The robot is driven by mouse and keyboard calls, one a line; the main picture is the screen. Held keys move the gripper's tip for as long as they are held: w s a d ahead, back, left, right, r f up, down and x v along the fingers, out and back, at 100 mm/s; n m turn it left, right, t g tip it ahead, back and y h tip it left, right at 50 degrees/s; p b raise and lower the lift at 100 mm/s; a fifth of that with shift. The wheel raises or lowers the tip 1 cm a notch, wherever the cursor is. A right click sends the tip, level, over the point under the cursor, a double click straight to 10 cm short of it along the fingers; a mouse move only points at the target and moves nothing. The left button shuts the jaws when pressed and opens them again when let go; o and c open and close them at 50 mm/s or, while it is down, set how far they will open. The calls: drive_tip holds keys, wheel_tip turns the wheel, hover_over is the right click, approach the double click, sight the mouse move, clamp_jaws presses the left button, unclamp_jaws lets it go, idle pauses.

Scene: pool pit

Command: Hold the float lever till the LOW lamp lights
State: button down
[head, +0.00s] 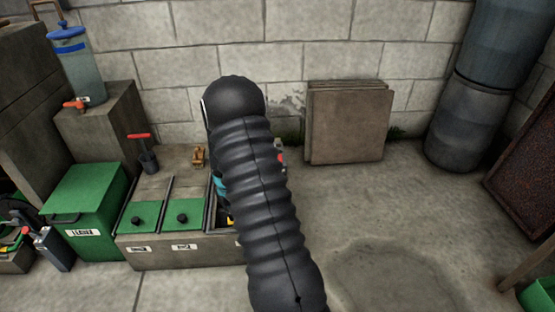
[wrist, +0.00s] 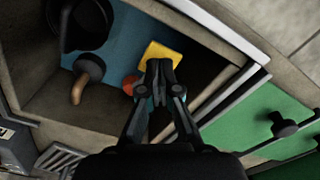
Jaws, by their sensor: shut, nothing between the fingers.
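My gripper (wrist: 159,66) is shut and empty in the wrist view, over an open bay with a blue floor (wrist: 128,32). Its tips overlap a yellow block (wrist: 165,51) in the picture; I cannot tell whether they touch. A red-orange round part (wrist: 129,84) shows beside the left finger, partly hidden. A dark rounded piece with a tan handle-like end (wrist: 79,92) is at the left. I cannot tell which part, if any, is the float lever. I cannot make out a LOW lamp. In the head view my arm covers most of this bay and hides my gripper.
A black round vessel (wrist: 84,24) stands at the bay's upper left. Bay walls surround my gripper. Green lids with black knobs (head: 183,217) adjoin the bay. A green bin (head: 84,205) is farther left. Leaning boards (head: 347,122) stand behind; the floor (head: 370,200) at right is clear.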

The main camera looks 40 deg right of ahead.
drive_tip(key=shift+f+b, duration=0.3)
drive_tip(key=shift+f, duration=1.45)
drive_tip(key=shift+r, duration=0.1)
idle(4.6)
drive_tip(key=shift+r+p, duration=2.4)
drive_tip(key=shift+r, duration=1.6)
